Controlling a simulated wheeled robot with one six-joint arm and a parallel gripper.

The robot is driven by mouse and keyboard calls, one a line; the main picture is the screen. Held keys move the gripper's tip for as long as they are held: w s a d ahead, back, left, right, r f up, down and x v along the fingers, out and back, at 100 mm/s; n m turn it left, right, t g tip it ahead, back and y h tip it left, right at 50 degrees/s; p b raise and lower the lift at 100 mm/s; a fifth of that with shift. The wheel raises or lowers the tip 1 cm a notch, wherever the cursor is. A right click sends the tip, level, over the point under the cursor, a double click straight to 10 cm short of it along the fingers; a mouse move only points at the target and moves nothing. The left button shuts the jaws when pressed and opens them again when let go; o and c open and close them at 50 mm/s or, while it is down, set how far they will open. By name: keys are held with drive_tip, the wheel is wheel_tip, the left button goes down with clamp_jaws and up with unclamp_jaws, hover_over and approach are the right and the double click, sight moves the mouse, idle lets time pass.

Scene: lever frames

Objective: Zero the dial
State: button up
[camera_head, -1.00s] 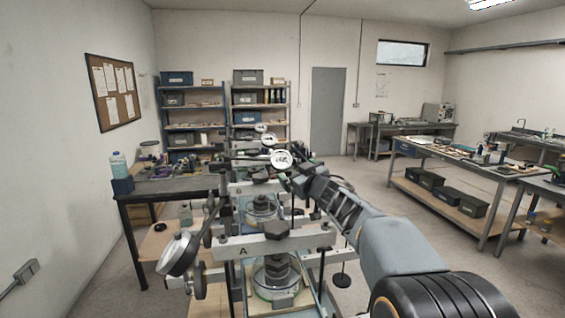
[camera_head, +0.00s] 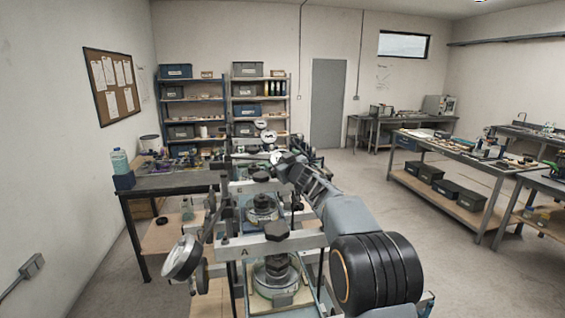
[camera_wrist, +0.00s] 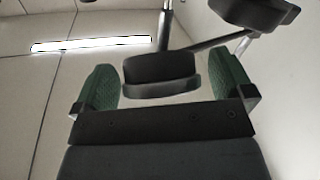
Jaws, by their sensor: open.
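Several dial gauges stand along a row of lever frames. The nearest round dial (camera_head: 181,258) is tilted, at the left of the frame marked A (camera_head: 262,246). A white-faced dial (camera_head: 275,157) farther back is partly hidden by my gripper (camera_head: 284,166). Two more small dials (camera_head: 268,137) show behind it. In the wrist view my gripper (camera_wrist: 164,92) is open, its two green-padded fingers apart. A dark rounded block (camera_wrist: 160,70) shows between the fingers; I cannot tell whether they touch it. Dial readings are too small to tell.
A dark bench (camera_head: 170,184) with a bottle (camera_head: 119,161) stands at the left. Shelves (camera_head: 192,108) are at the back. Workbenches (camera_head: 470,152) stand at the right, with open floor (camera_head: 400,220) between. A dark hexagonal knob (camera_head: 276,230) tops the near frame.

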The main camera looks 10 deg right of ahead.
drive_tip(key=c, duration=0.9)
drive_tip(key=shift+f+m+h+b, duration=0.2)
drive_tip(key=shift+m+h+b, duration=0.1)
drive_tip(key=shift+b, duration=0.4)
drive_tip(key=shift+r+m+t+h+b, duration=0.15)
drive_tip(key=shift+m+t+h+b, duration=0.15)
drive_tip(key=shift+m+h+b, duration=0.25)
drive_tip(key=o, duration=0.9)
drive_tip(key=shift+s, duration=0.1)
drive_tip(key=s+d+b, duration=0.2)
drive_tip(key=s+b, duration=0.1)
drive_tip(key=s, duration=1)
drive_tip(key=shift+s, duration=0.25)
